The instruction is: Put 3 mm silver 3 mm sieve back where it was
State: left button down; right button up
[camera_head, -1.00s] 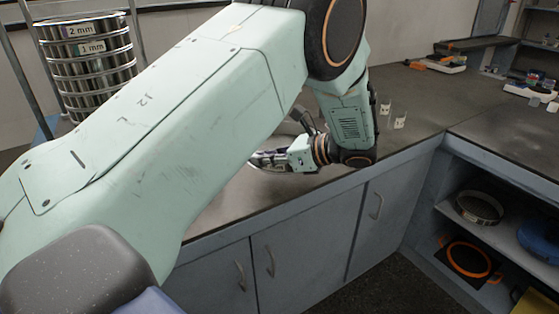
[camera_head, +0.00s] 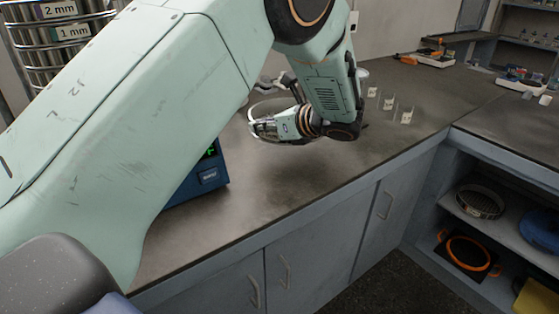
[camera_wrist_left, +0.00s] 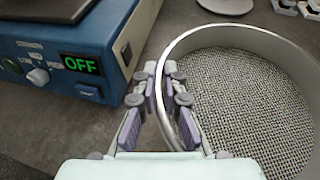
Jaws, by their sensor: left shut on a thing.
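My left gripper (camera_head: 256,128) is shut on the rim of a round silver sieve (camera_wrist_left: 250,98). In the left wrist view, the left gripper's two fingers (camera_wrist_left: 160,112) stand on either side of the sieve's metal wall, and the woven wire mesh fills the right side. In the head view, only a thin curve of the sieve's rim shows around the gripper, over the dark bench; the gripper and forearm hide the rest. No size label on this sieve is visible. I cannot tell whether it touches the bench. My right gripper is not in view.
A blue shaker (camera_head: 207,178) with a green display reading OFF (camera_wrist_left: 83,64) stands left of the sieve. A silver sieve stack (camera_head: 62,50) labelled 2 mm and 1 mm is at far left. Small label stands (camera_head: 388,103) are on the bench. Another sieve (camera_head: 480,202) sits on the right shelf.

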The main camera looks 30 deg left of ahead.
aim_at(270, 137)
pick_arm(q)
jog(key=d+f, duration=0.1)
jog(key=f, duration=0.2)
jog(key=shift+w+d+b, duration=0.4)
jog(key=f, duration=0.2)
jog(key=a+f, duration=0.1)
jog(key=shift+s+a+b, duration=0.1)
jog(key=shift+s+b, duration=0.25)
jog(key=shift+f, duration=0.25)
jog(key=f, duration=0.1)
jog(key=d+f+b, duration=0.1)
jog(key=f, duration=0.1)
jog(key=shift+w, duration=0.2)
jog(key=shift+s+a+f, duration=0.1)
jog(key=shift+a, duration=0.3)
jog(key=c, duration=1.9)
grip_release()
jog(key=o, duration=0.5)
jog(key=shift+d, duration=0.25)
jog(key=shift+c, duration=0.2)
jog(key=shift+a, duration=0.2)
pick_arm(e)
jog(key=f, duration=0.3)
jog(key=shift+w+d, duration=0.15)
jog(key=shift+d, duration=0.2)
